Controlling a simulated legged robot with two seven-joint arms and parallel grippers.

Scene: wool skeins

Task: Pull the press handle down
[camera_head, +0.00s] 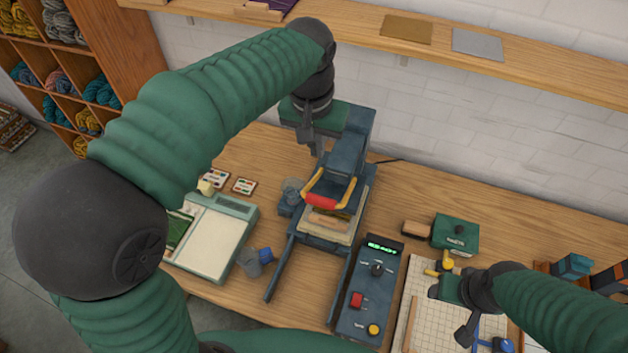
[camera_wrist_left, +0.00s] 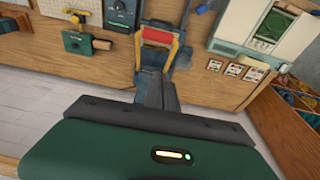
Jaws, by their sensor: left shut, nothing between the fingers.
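The press (camera_head: 352,165) stands on the bench, dark blue-grey. Its handle (camera_head: 320,200) has a red grip on yellow side arms; in the left wrist view the red grip (camera_wrist_left: 158,36) shows at the top centre. My left gripper (camera_head: 318,148) is shut and empty, fingers pointing down, beside the upper back part of the press and behind the handle in the head view. I cannot tell whether it touches the press. My right gripper (camera_head: 450,312) is open and empty over the gridded board at the lower right.
A control box (camera_head: 368,295) with a green display stands right of the press. A pale-topped device (camera_head: 212,235) and small cups (camera_head: 250,262) stand to its left. A green box (camera_head: 455,234) is at the right. A wooden shelf (camera_head: 480,62) runs along the wall above.

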